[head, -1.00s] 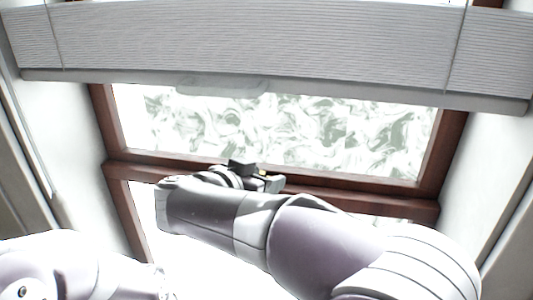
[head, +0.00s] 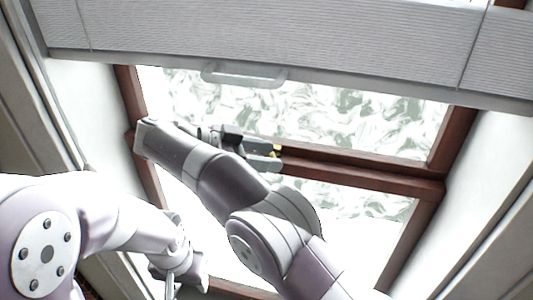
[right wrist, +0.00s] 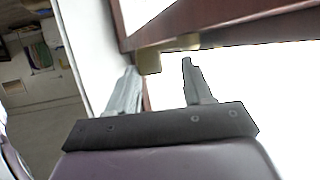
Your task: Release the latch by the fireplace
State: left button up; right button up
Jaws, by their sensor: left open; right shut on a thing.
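The brass-coloured latch (right wrist: 150,60) sits on the dark wooden rail of the window, and a small yellowish part of it (head: 277,150) shows in the head view. My right gripper (head: 265,156) lies along that rail, its arm crossing from the lower right. In the right wrist view my right gripper (right wrist: 160,82) has its two fingers on either side of the latch and is shut on it; the exact contact is hard to see. My left gripper (head: 182,284) hangs low at the left, open, away from the latch, mostly cut off or blended into the bright background.
A grey pleated blind (head: 270,38) covers the window top, with a pale handle (head: 245,77) under it. The brown window frame (head: 450,140) encloses patterned glass. White reveal walls (head: 495,160) close in on both sides. My right forearm covers part of the lower pane.

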dwell(0.5)
jog(key=o, duration=0.8)
jog(key=shift+o, duration=1.3)
jog(key=shift+a, duration=0.1)
